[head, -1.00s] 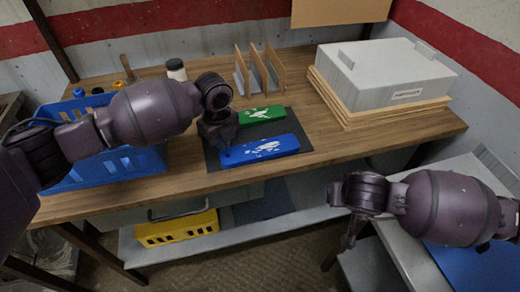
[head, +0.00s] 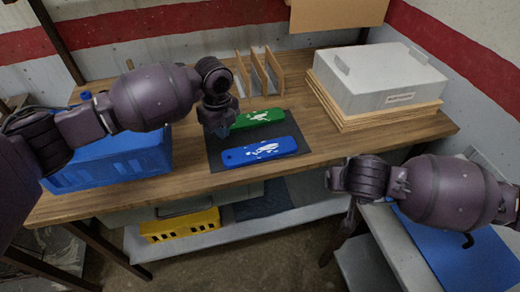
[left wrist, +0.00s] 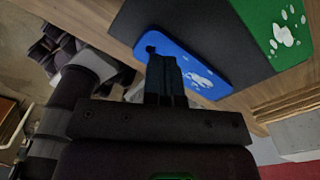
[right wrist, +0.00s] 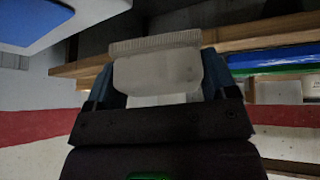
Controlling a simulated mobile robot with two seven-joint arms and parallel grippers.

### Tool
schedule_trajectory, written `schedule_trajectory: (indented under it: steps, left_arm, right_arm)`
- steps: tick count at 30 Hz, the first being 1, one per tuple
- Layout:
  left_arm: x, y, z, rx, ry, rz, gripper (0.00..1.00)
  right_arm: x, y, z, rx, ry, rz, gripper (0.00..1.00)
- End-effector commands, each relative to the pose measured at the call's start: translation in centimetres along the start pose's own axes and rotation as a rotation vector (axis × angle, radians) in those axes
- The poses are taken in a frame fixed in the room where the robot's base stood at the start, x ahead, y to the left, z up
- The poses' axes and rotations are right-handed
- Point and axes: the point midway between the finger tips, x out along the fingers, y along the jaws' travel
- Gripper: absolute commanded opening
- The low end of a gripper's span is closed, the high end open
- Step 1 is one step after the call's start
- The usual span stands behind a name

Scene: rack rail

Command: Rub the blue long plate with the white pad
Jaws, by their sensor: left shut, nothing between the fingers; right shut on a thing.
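The blue long plate (head: 240,156), with white smears on its face and a hole at its left end, lies on a dark mat (head: 219,163) on the table. It also shows in the left wrist view (left wrist: 184,62). My left gripper (head: 223,132) is shut and empty above the mat, by the plate's hole end. In the left wrist view its fingertips (left wrist: 163,60) overlap the plate's edge; I cannot tell whether they touch. My right gripper (right wrist: 158,85) is shut on the white pad (right wrist: 157,70), away from the table at the right. In the head view the pad is not clear.
A green plate (head: 258,118) with white marks lies behind the blue one. A blue crate (head: 110,165) stands left, upright dividers (head: 259,70) behind, and a grey case (head: 380,78) on boards at right. A yellow crate (head: 180,225) is on the shelf below.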

Motion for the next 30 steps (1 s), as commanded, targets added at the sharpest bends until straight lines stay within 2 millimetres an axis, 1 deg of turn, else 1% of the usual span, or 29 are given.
schedule_trajectory:
  steps: [8,11,13,17,24,30]
  left_arm:
    - [0.0,0.0,0.0,0.000,0.001,0.001,0.00]
    - [-0.3,0.0,0.0,0.000,0.000,0.001,0.00]
    - [-0.9,0.0,0.0,0.001,-0.001,0.000,0.00]
    - [-2.9,0.0,0.1,0.001,-0.002,-0.002,0.00]
    - [-7.6,0.0,0.0,0.001,-0.002,-0.002,0.00]
    - [-10.5,0.0,0.0,0.000,-0.001,-0.001,0.00]
  right_arm:
    - [0.0,0.0,0.0,0.000,0.000,0.000,0.55]
    - [-0.1,0.0,0.0,0.000,0.000,0.000,0.55]
    - [-0.1,0.0,-0.1,0.000,0.001,0.000,0.55]
    - [-0.3,0.0,-0.2,0.000,0.002,0.000,0.55]
    - [-0.6,0.1,-0.5,0.001,0.005,0.000,0.55]
    - [-0.8,0.1,-0.6,0.001,0.006,0.000,0.55]
